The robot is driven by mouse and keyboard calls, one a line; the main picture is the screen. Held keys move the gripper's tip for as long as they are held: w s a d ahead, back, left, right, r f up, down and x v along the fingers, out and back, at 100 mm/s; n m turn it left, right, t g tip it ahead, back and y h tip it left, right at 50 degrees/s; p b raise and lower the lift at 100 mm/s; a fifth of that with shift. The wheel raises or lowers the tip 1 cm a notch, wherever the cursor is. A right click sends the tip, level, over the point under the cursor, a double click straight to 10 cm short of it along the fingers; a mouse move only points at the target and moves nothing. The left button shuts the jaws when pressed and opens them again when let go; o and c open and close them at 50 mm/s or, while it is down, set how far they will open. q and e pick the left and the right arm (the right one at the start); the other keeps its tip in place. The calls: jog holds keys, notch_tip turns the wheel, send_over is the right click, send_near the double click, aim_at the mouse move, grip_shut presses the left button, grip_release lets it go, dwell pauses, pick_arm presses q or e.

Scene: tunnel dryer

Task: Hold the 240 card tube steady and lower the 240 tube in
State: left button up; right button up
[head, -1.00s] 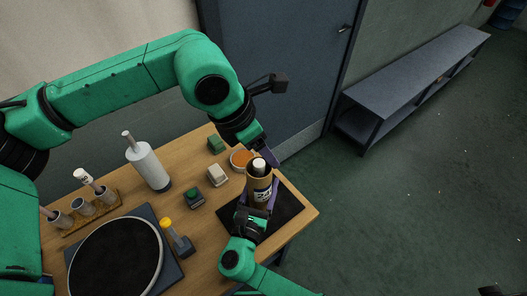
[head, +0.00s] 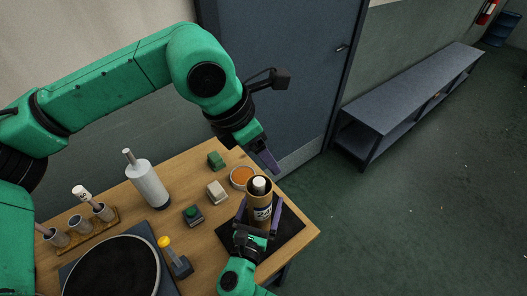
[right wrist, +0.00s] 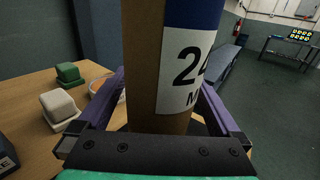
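The tan card tube (head: 252,208) stands upright on the dark mat (head: 290,232) at the table's right corner. Its white label, partly reading 24, fills the right wrist view (right wrist: 182,70). The 240 tube (head: 259,184), with a white top, sits inside the card tube; its upper end shows at the mouth and the rest is hidden. My right gripper (head: 259,210) has a finger on either side of the card tube, with small gaps showing, so it looks open around it. My left gripper (head: 268,160) is above and behind, apart from the tubes; its finger gap is not visible.
An orange dish (head: 241,178), a white block (head: 217,192) and green block (head: 216,160) are left of the tube. A tube rack (head: 85,232), white cylinder (head: 148,182), yellow-topped lever (head: 177,258) and black disc (head: 112,270) fill the left.

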jog(key=v, duration=1.2)
jog(key=shift+d, duration=0.1)
